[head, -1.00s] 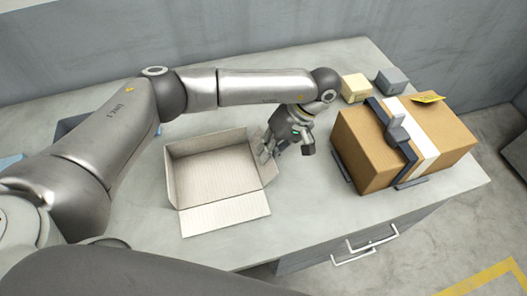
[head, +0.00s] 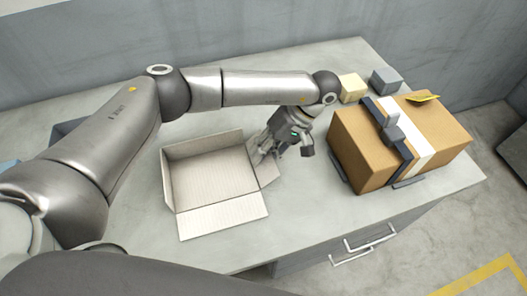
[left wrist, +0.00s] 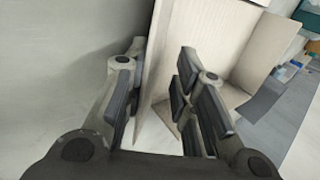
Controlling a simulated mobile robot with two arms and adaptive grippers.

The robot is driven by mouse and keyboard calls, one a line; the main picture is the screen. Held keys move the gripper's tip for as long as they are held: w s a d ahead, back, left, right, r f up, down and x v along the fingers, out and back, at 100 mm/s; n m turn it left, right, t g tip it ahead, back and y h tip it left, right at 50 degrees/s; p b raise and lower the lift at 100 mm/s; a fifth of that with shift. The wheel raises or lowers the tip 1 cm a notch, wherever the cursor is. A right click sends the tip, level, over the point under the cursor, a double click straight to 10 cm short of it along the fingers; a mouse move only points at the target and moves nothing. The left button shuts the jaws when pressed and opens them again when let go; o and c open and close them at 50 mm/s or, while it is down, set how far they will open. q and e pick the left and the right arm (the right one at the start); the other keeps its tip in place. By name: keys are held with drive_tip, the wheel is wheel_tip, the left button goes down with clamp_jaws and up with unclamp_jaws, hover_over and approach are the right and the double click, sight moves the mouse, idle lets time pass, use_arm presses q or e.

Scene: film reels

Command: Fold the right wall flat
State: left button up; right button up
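An open, light-coloured box (head: 212,172) sits on the grey table. Its front wall (head: 222,215) lies folded down flat. Its back and left walls stand up. The right wall (head: 267,172) stands up, leaning slightly outward, and is partly hidden by my left gripper (head: 260,150). That gripper is at the wall's upper edge, fingers pointing down. In the left wrist view my left gripper (left wrist: 160,100) has its fingers apart, with a pale panel edge showing in the gap. I cannot tell whether a finger touches it. My right gripper is not in view.
A closed brown carton (head: 363,155) with dark and white straps stands to the right. A cream block (head: 352,87) and a grey block (head: 385,80) lie behind it. Bare table lies between the box and the carton. My left arm reaches across above the box.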

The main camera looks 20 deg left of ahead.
use_arm(q)
drive_tip(key=v, duration=1.2)
idle(0.4)
